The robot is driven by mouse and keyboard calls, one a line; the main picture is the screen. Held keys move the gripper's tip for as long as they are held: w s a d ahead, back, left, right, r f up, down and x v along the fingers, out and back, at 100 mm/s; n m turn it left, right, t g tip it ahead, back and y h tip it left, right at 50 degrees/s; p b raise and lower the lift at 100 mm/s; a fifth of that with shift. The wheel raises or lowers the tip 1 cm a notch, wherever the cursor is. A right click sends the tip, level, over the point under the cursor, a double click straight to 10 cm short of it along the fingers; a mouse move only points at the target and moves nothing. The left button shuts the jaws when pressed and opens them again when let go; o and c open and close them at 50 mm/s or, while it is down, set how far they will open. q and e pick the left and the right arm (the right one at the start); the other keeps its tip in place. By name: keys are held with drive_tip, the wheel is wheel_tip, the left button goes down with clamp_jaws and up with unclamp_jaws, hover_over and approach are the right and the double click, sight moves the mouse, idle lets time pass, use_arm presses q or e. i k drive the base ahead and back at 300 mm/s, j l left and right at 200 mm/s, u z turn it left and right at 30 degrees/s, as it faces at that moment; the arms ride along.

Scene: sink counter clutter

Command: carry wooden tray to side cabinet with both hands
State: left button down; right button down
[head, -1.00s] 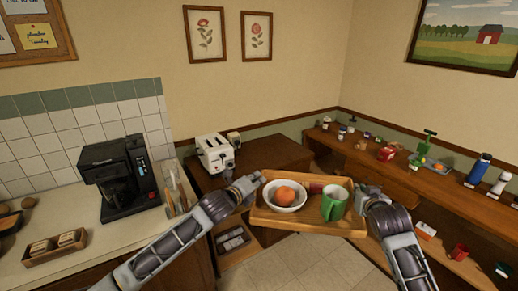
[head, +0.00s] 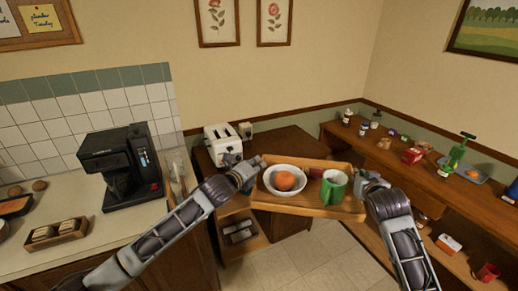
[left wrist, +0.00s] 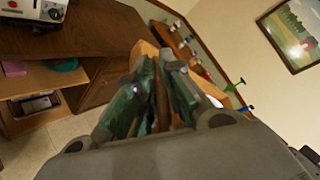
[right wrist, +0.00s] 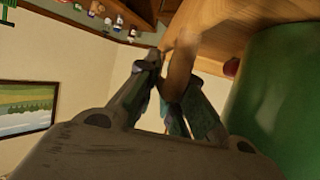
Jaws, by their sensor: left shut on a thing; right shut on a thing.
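The wooden tray (head: 300,209) is held in the air in front of the wooden side cabinet (head: 286,142). It carries a white bowl (head: 270,186) with an orange fruit (head: 285,181) in it, a green mug (head: 334,187) and a small dark red thing (head: 315,173) behind the mug. My left gripper (head: 257,165) is shut on the tray's left end. In the left wrist view its fingers (left wrist: 155,90) pinch the wooden edge. My right gripper (head: 361,182) is shut on the tray's right end. In the right wrist view its fingers (right wrist: 165,85) close on the wood, with the green mug close by.
A white toaster (head: 222,143) stands on the cabinet's left part; the top to its right looks clear. A long shelf (head: 420,174) with bottles and small items runs along the right wall. A coffee maker (head: 118,165) stands on the left counter (head: 75,245).

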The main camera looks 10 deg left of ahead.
sight(289, 144)
drive_tip(key=i+l+u, duration=0.15)
drive_tip(key=l, duration=0.25)
drive_tip(key=i+l+u, duration=0.35)
drive_tip(key=l, duration=0.3)
drive_tip(key=i+l+u, duration=0.1)
drive_tip(key=l, duration=0.4)
drive_tip(key=i+l+u, duration=0.15)
drive_tip(key=l, duration=0.35)
drive_tip(key=k, duration=0.05)
